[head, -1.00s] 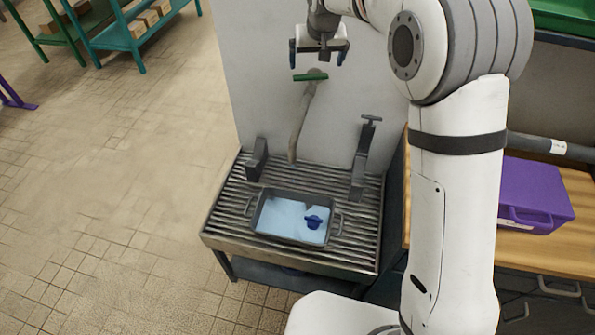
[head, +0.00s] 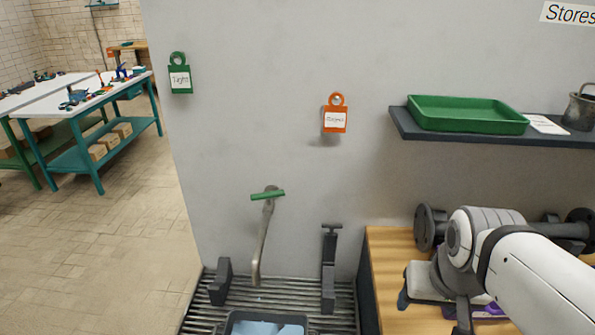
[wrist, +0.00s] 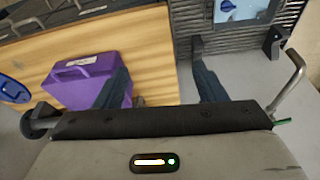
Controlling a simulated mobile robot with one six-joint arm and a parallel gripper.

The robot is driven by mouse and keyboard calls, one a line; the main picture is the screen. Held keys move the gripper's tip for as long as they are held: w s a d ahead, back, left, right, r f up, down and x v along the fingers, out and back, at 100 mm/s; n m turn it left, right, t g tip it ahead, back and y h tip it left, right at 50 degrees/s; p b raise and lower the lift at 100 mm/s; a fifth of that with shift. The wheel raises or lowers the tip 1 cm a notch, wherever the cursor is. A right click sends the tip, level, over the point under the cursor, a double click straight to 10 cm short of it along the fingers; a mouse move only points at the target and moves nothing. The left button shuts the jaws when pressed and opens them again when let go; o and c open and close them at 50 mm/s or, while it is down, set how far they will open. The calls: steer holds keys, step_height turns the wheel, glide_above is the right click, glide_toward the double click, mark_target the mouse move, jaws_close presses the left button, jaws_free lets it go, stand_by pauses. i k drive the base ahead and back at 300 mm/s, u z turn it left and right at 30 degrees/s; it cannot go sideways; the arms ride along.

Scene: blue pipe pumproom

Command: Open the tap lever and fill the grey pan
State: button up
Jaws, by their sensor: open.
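The tap has a green lever (head: 267,194) lying across the top of its bent metal spout (head: 262,243). The lever is nearly level in the head view; no stream shows below the spout. In the wrist view, the spout (wrist: 291,88) is at the right and only a bit of green lever (wrist: 284,121) shows. The grey pan (head: 229,321) is on the slatted rack below, cut off by the picture edge. It holds a pale blue surface; a dark blue item in it shows in the wrist view (wrist: 227,5). My gripper (wrist: 160,85) is open and empty, right of the tap over the wooden bench.
A purple case (wrist: 82,82) lies on the wooden bench (head: 388,250). Dark upright brackets (head: 220,282) (head: 329,270) flank the spout. A shelf with a green tray (head: 467,114) is above the bench. Green (head: 180,78) and orange (head: 335,118) tags hang on the wall.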

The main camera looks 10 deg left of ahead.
mark_target(267, 195)
steer(key=z, duration=1.05)
steer(key=k, duration=1.8)
steer(key=u, duration=1.15)
steer(key=i, duration=1.7)
steer(key=u, duration=0.05)
